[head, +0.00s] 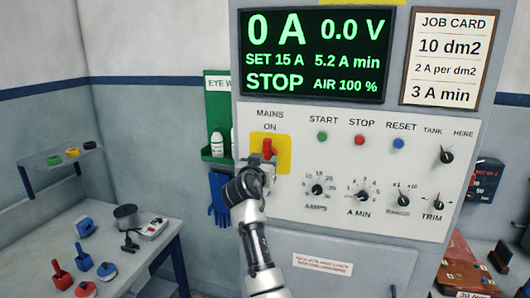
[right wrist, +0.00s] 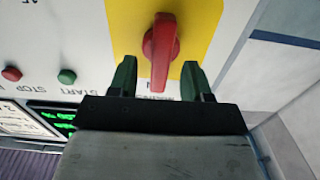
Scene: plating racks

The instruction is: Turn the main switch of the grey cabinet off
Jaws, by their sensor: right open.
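The grey cabinet (head: 345,262) fills the middle of the head view. Its red main switch (head: 267,147) sits on a yellow plate (head: 284,153) under the words MAINS and ON. The red handle stands upright, in line with ON. My right gripper (head: 258,164) is just below and in front of the handle, partly covering the plate. In the right wrist view the open gripper (right wrist: 160,78) has one green finger on each side of the red handle (right wrist: 160,48), with gaps between. The handle appears beyond the fingertips, and no contact shows. My left gripper is out of view.
START (head: 322,136), STOP (head: 360,139) and RESET (head: 398,143) buttons lie right of the switch, with several knobs below. The display (head: 317,54) reads STOP, 0 A. A side table (head: 168,238) with tools stands at the left. Blue gloves (head: 219,198) hang beside the cabinet.

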